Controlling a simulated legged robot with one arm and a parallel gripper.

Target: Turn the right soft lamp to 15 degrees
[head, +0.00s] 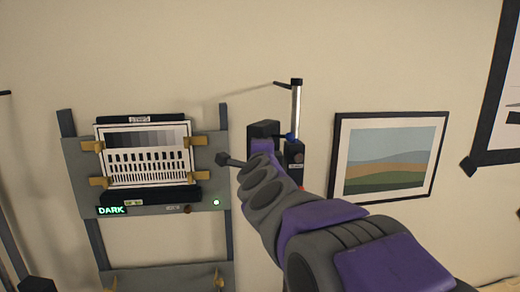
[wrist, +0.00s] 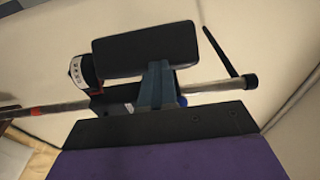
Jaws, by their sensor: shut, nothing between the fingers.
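The right soft lamp has a dark rectangular head (head: 263,130) on an upright silver pole (head: 296,110), right of the chart stand. In the wrist view the lamp head (wrist: 145,52) appears as a dark panel above the pole. A white curved scale (wrist: 78,70) with dark marks sits at the panel's left; its reading is too small to tell. My gripper (wrist: 158,85) is shut and empty, its blue-grey fingers overlapping the panel's lower edge; I cannot tell whether they touch it. In the head view my arm hides the fingers and part of the lamp.
A grey stand holds a test chart (head: 145,155) with brass clips and a green "DARK" display (head: 111,210). A framed landscape picture (head: 388,157) hangs to the right. A dark rod (wrist: 220,50) slants behind the panel's right side in the wrist view. The wall above is bare.

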